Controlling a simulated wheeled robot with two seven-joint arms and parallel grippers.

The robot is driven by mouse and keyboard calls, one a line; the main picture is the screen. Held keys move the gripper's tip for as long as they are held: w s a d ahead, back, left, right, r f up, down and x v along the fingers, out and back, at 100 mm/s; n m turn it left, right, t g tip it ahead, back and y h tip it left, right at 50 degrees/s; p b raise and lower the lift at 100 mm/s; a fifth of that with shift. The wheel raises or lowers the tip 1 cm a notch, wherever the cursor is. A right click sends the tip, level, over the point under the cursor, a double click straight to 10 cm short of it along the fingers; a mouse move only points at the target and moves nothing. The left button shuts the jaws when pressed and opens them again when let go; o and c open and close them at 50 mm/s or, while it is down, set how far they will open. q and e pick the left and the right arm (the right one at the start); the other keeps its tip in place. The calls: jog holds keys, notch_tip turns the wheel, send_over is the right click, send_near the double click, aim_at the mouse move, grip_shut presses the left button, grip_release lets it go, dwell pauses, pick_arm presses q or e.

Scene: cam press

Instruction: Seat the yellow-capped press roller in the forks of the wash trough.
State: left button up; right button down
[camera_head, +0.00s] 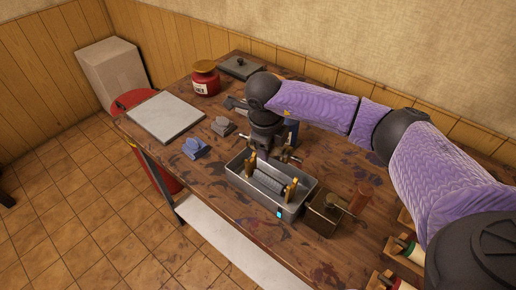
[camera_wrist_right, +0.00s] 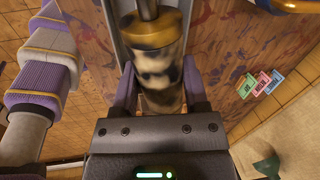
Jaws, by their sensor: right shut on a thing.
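The wash trough (camera_head: 243,180) is an open grey metal box near the table's front edge. Two brass-coloured forks stand in it, one at the left (camera_head: 250,164) and one at the right (camera_head: 291,189). A grey ribbed cylinder (camera_head: 268,181) lies low between them. My right gripper (camera_head: 276,154) is just behind the trough. In the right wrist view its two fingers are shut on the press roller (camera_wrist_right: 161,75), a cream and black mottled cylinder with a yellow cap and metal shaft. In the head view the roller is mostly hidden. My left gripper is not in view.
A brown box (camera_head: 323,216) stands close to the trough's right end. Racked rollers with green (camera_head: 413,251) and red caps lie at the lower right. A blue block (camera_head: 194,148), grey block (camera_head: 222,126), white slab (camera_head: 165,117) and red jar (camera_head: 206,80) are to the left.

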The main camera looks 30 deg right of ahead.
jog(key=shift+w+d+m, duration=0.1)
jog(key=shift+d+m, duration=0.2)
jog(key=shift+m, duration=0.4)
jog(key=shift+d, duration=0.1)
jog(key=shift+f+b, duration=0.3)
jog(key=shift+f, duration=0.15)
notch_tip(320, 180, down, 5)
jog(key=b, duration=0.3)
jog(key=shift+b, duration=0.4)
